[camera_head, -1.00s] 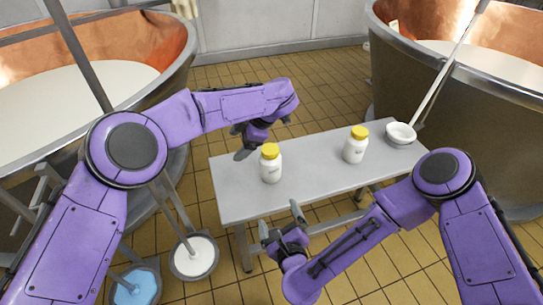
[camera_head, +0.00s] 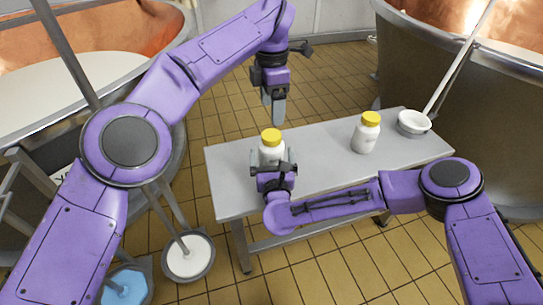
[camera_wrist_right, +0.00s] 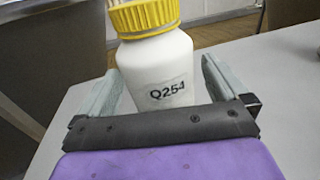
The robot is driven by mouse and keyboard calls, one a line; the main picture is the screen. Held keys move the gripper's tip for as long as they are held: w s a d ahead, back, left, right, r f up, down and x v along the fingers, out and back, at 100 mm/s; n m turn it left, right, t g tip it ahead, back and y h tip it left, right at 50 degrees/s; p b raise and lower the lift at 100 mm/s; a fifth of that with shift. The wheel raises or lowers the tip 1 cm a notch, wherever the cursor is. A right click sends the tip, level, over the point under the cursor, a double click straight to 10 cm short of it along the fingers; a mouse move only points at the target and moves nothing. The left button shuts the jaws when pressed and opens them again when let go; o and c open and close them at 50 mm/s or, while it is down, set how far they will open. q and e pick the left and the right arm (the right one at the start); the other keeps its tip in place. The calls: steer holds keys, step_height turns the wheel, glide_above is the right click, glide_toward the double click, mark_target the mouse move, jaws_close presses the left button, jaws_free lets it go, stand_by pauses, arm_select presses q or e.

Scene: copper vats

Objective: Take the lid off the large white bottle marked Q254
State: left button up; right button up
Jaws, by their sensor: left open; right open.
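The white bottle marked Q254 (camera_head: 271,154) stands upright near the left end of the table, with its yellow lid (camera_head: 271,137) on. In the right wrist view its label (camera_wrist_right: 167,90) reads Q254 and the ribbed yellow lid (camera_wrist_right: 152,17) sits at the top. My right gripper (camera_head: 273,166) is open low at the near side of this bottle; in the right wrist view its fingers (camera_wrist_right: 163,80) are spread to either side of the bottle's body. Contact cannot be told. My left gripper (camera_head: 278,108) is open, pointing down above and just behind the lid, apart from it.
A second white bottle with a yellow lid (camera_head: 366,134) stands further right on the grey table (camera_head: 325,150). A white ladle bowl (camera_head: 413,123) is at the table's right end. Copper vats stand left (camera_head: 60,85) and right (camera_head: 470,110).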

steer(key=shift+w, duration=0.45)
